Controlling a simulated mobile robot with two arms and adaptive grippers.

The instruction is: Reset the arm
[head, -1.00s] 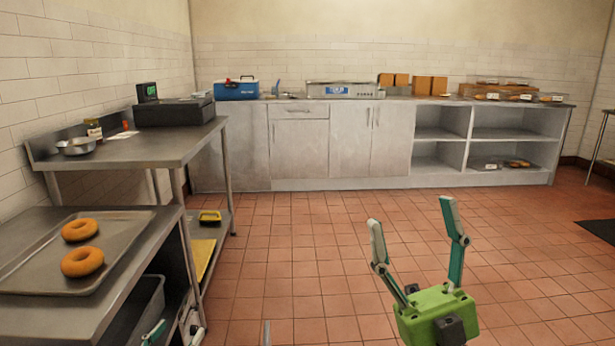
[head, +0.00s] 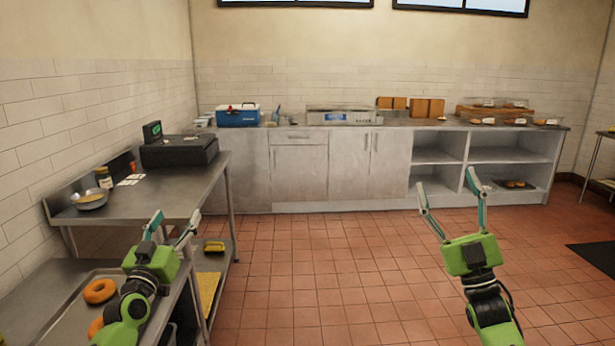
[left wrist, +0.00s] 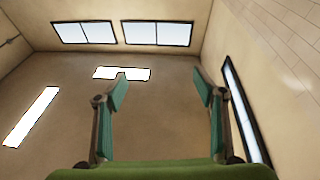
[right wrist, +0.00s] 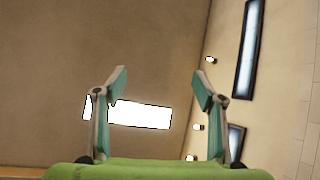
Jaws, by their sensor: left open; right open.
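In the head view my left gripper (head: 170,228) is raised over the near left table. Its fingers are apart and nothing is between them. The left wrist view shows its open fingers (left wrist: 160,95) pointing up toward the ceiling and windows. My right gripper (head: 450,190) is raised over the open floor, fingers apart and empty. The right wrist view shows its open fingers (right wrist: 158,90) against the ceiling and wall. Two bagels lie on the metal tray (head: 62,318) at the lower left. The upper bagel (head: 99,291) is clear; the lower bagel (head: 95,327) is partly hidden by my left arm.
A steel table (head: 150,185) on the left holds a black cash register (head: 180,152), a bowl (head: 90,200) and a jar (head: 104,177). A long counter (head: 300,180) stands along the back wall. The tiled floor (head: 310,270) in the middle is free.

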